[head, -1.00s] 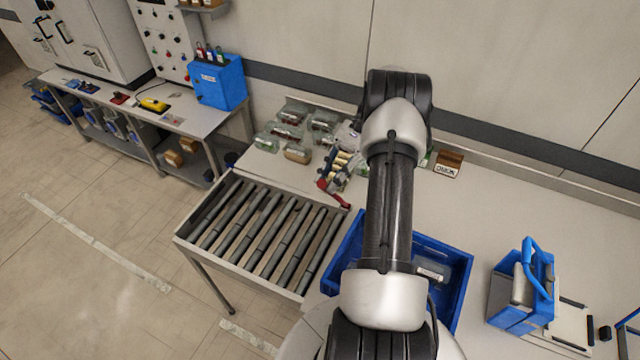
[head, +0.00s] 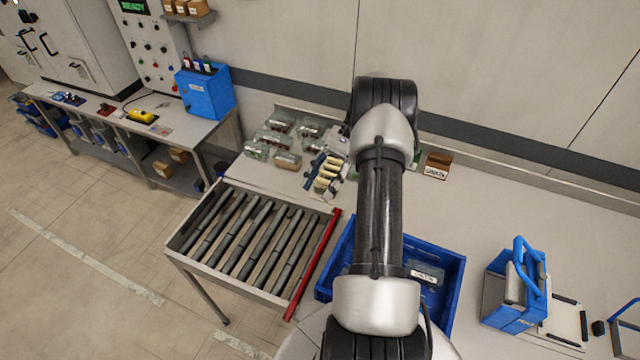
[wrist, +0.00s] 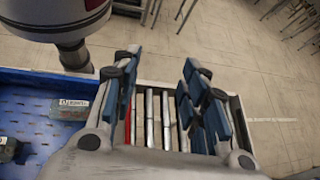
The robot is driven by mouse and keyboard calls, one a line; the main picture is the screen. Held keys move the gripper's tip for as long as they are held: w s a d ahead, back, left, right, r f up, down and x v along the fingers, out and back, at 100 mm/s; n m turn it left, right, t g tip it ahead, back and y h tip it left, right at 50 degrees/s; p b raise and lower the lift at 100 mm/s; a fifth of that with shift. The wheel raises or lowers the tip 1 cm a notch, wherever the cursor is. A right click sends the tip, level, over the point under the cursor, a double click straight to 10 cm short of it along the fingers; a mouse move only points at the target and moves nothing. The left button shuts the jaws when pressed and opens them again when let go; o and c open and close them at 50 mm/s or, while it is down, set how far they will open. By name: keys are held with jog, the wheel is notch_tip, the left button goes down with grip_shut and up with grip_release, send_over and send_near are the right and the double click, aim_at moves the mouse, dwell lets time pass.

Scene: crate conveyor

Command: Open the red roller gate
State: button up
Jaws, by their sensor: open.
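The red roller gate (head: 315,268) is a straight red bar lying along the right end of the roller conveyor (head: 178,244), across the ends of its frame. In the wrist view the red bar (wrist: 133,122) shows beside the left finger, along the near side of the pale rollers. My gripper (wrist: 160,88) is open with its blue-padded fingers apart and nothing between them. It points towards the conveyor and seems clear of the bar.
A blue crate (head: 452,300) stands right of the gate, partly behind my arm. Bagged parts (head: 276,137) and a small box (head: 287,161) lie beyond the conveyor. A blue tote (head: 505,300) stands at right. Floor is free left of the conveyor.

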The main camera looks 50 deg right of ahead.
notch_tip(320, 180, up, 10)
dwell(0.5)
dwell(0.5)
